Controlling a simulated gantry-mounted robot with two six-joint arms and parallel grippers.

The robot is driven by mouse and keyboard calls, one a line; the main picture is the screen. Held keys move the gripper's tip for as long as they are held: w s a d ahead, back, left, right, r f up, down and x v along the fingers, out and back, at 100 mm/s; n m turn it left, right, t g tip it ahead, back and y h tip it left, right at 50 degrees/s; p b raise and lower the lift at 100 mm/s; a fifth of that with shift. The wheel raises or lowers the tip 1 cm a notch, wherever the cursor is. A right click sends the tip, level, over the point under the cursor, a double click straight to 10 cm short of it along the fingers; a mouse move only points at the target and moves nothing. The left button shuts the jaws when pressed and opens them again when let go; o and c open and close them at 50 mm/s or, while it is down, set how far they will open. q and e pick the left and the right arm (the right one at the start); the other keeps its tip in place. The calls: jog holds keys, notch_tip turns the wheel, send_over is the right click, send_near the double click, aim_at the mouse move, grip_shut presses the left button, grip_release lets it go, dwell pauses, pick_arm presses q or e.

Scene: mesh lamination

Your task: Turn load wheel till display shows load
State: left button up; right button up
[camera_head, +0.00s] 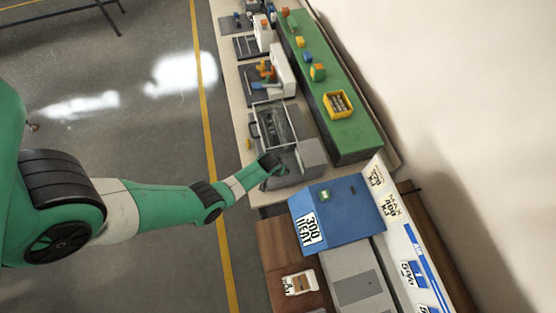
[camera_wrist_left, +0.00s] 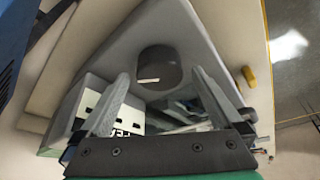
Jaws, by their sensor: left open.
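A dark round wheel (camera_wrist_left: 158,66) with a short white mark on its face stands on a grey machine housing in the left wrist view. My left gripper (camera_wrist_left: 159,76) is open, with one finger on each side of the wheel in the picture. Clear gaps show between the wheel and both fingers; I cannot tell how far in front of it the fingertips are. A white panel with black marks (camera_wrist_left: 129,117) sits at the lower left, partly hidden by a finger; its text is unreadable. In the head view my left gripper (camera_head: 273,168) is at the grey machine (camera_head: 311,153), hiding the wheel.
A blue box (camera_head: 345,205) with a "300 HEAT" panel (camera_head: 309,229) stands close to the gripper's right. A framed tray (camera_head: 274,124) lies behind the gripper. A green strip (camera_head: 340,128) carries a yellow bin (camera_head: 338,104). The grey floor left of the bench is open.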

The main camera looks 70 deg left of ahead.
pick_arm(q)
jog(key=shift+w+a+f, duration=0.15)
jog(key=shift+a+f, duration=0.05)
jog(key=shift+f, duration=0.35)
jog(key=shift+c, duration=0.3)
jog(key=c, duration=1.3)
jog(key=shift+o, duration=0.2)
jog(key=shift+m, duration=0.3)
jog(key=shift+a+m+t+h, duration=0.1)
jog(key=shift+m+t+h, duration=0.35)
jog(key=shift+m, duration=0.65)
jog(key=shift+m+t+h+b, duration=0.35)
jog(key=shift+m+h, duration=0.3)
jog(key=shift+m, duration=1.45)
